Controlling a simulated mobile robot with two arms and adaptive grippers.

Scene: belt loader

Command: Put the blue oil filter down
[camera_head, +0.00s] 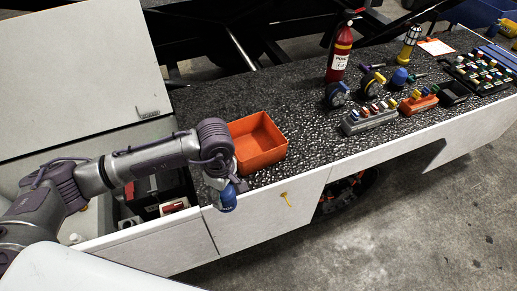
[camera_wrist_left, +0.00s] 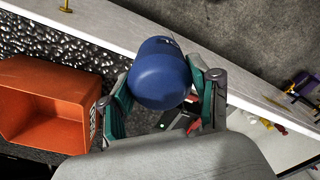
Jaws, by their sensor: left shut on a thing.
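The blue oil filter (camera_head: 228,200) is held in my left gripper (camera_head: 230,189) at the front edge of the dark speckled worktop (camera_head: 300,115). In the left wrist view the filter (camera_wrist_left: 158,75) sits between the two green-padded fingers of the gripper (camera_wrist_left: 162,92), which are shut on it. The orange open bin (camera_head: 258,142) stands on the worktop just behind and to the right of the gripper. It also shows at the left of the left wrist view (camera_wrist_left: 45,112), and looks empty. The right gripper is not in view.
A red fire extinguisher (camera_head: 340,52), a blue rounded object (camera_head: 400,76), a grey block with coloured parts (camera_head: 369,118) and other items stand farther right. An open compartment (camera_head: 165,190) holding dark and red items lies below my left arm. Worktop right of the bin is clear.

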